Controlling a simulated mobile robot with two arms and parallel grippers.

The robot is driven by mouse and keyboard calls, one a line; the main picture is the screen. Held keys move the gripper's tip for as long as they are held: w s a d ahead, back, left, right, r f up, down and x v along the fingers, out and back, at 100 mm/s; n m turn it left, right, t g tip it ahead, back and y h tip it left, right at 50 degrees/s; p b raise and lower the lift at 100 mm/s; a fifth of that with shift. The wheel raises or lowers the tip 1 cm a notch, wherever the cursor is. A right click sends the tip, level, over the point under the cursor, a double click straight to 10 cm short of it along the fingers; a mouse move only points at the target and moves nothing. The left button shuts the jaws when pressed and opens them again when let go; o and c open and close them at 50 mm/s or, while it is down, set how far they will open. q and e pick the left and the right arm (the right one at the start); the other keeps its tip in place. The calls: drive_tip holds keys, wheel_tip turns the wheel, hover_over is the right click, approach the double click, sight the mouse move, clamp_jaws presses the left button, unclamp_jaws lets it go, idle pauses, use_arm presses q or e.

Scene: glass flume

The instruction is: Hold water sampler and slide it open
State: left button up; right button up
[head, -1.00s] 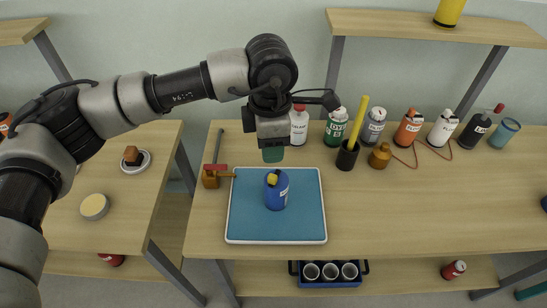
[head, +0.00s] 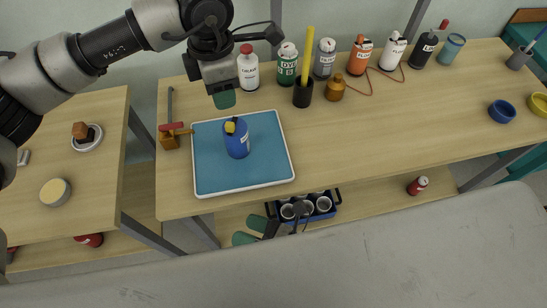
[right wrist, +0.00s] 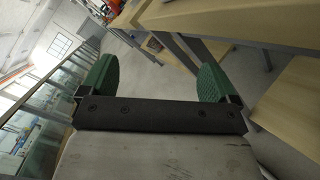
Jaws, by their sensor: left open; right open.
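The blue water sampler (head: 237,143), with a yellow part on top and a white label, stands upright on a blue tray (head: 215,175) on the workbench. My left gripper (head: 223,98) is open, its green fingertips above the tray's back edge, behind and apart from the sampler. Nothing shows between its fingers. My right gripper (head: 251,231) is low in the head view, in front of the bench edge and well away from the sampler. In the right wrist view its green fingers (right wrist: 154,80) are wide apart and empty.
Several bottles, including a green one (head: 286,65), line the bench's back, with a black cup (head: 303,94) holding a yellow stick. A blue caddy (head: 321,206) sits on the lower shelf. The bench's right middle is clear.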

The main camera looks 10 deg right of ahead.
wheel_tip(320, 180, up, 6)
drive_tip(key=s+a+n+g+y, duration=0.1)
drive_tip(key=a+n+y, duration=0.1)
drive_tip(key=n, duration=0.3)
drive_tip(key=n+t+h, duration=0.1)
drive_tip(key=t+h, duration=0.4)
drive_tip(key=h, duration=0.1)
approach(245, 142)
drive_tip(key=shift+x, duration=1.05)
drive_tip(key=shift+w+a+f+t, duration=0.1)
drive_tip(key=shift+w+f+t, duration=0.1)
drive_tip(key=shift+t, duration=0.1)
drive_tip(key=x, duration=1)
drive_tip(key=shift+a, duration=0.1)
